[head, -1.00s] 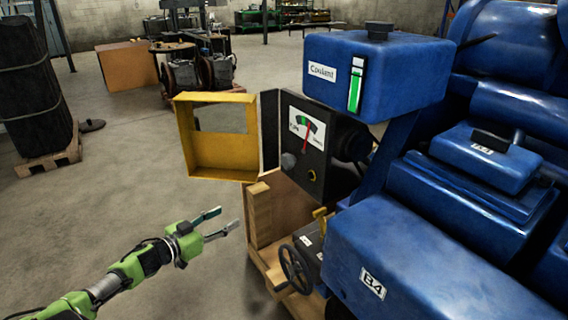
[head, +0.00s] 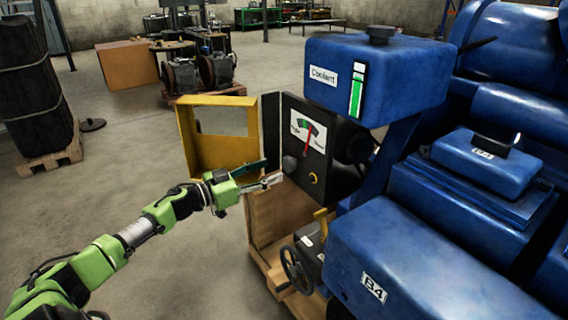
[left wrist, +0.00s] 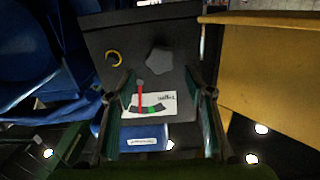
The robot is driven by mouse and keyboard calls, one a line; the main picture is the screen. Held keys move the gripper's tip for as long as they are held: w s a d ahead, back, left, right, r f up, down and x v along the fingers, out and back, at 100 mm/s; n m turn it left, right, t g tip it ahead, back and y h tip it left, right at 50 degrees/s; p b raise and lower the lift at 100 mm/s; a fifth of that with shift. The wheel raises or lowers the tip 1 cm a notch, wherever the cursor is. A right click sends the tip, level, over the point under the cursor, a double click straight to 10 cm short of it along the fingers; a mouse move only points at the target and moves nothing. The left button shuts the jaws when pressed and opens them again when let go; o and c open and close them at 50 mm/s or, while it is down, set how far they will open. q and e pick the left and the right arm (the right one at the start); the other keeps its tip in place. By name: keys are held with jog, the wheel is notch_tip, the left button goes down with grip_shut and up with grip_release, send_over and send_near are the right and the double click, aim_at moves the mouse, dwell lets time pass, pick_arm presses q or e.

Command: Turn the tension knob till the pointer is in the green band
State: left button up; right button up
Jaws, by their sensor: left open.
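The grey tension knob (head: 289,163) is on the front of a black gauge box (head: 318,188), below its white dial (head: 308,131). In the left wrist view the knob (left wrist: 159,61) looks lobed, and the dial (left wrist: 160,98) appears upside down. The red pointer (head: 307,146) stands nearly upright; its tip appears just right of the green band, seen upright. My left gripper (head: 273,171) is open, its fingers reaching toward the knob from the left. In the left wrist view the knob lies between the finger lines; contact cannot be told. My right gripper is not in view.
An open yellow cover (head: 188,140) stands left of the box. A small yellow-ringed control (head: 312,177) sits below right of the knob. The blue coolant tank (head: 405,85) overhangs the right side. A handwheel (head: 297,268) is below.

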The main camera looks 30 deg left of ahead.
aim_at(286, 164)
pick_arm(q)
jog(key=shift+p+x, duration=0.65)
jog(key=shift+x, duration=2.55)
jog(key=c, duration=1.1)
